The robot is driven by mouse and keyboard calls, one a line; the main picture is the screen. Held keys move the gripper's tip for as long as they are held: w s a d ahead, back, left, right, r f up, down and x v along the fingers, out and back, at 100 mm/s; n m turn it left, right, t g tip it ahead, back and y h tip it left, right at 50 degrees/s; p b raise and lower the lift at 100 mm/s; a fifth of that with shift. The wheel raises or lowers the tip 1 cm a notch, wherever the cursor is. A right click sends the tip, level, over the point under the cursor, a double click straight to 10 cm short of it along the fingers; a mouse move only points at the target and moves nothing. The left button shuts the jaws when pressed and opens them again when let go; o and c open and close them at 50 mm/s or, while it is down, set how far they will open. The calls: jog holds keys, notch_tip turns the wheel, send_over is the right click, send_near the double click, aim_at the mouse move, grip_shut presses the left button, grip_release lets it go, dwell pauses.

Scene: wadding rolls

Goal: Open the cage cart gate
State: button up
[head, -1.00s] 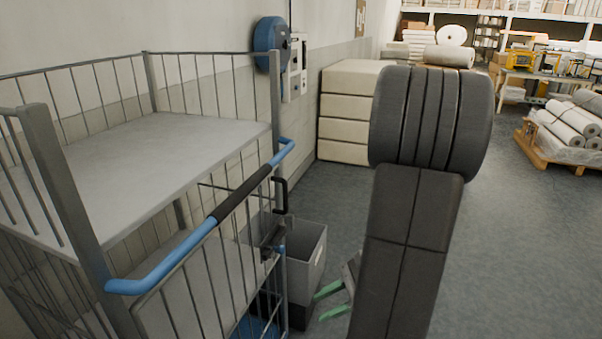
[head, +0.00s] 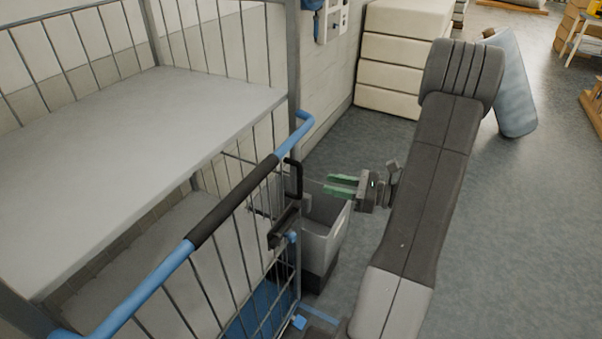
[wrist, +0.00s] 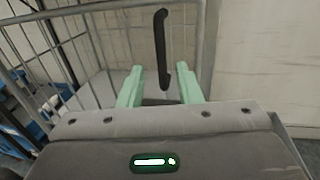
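The cage cart (head: 210,95) stands at the left in the head view, with a gate of thin upright wires (head: 232,268) below a blue and black bar (head: 235,202). The gate looks closed against the corner post. A black D-shaped handle (head: 298,180) sits near that post, with a dark latch block (head: 284,228) below it. My gripper (head: 328,185) has green fingers, is open and empty, and points left at the handle from a short gap to its right. In the wrist view the handle (wrist: 160,52) appears upright ahead, between the spread fingers of my gripper (wrist: 159,82).
A grey bin (head: 325,240) stands on the floor below my gripper, close to the cart. Stacked cream blocks (head: 400,60) stand by the wall behind. A pale blue roll (head: 514,85) is behind my arm at the right. The floor at right is mostly clear.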

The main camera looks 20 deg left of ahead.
jog(key=p, duration=0.2)
send_over(300, 196)
jog(key=shift+w+a, duration=0.2)
jog(key=shift+w, duration=0.15)
jog(key=shift+c, duration=0.2)
grip_shut()
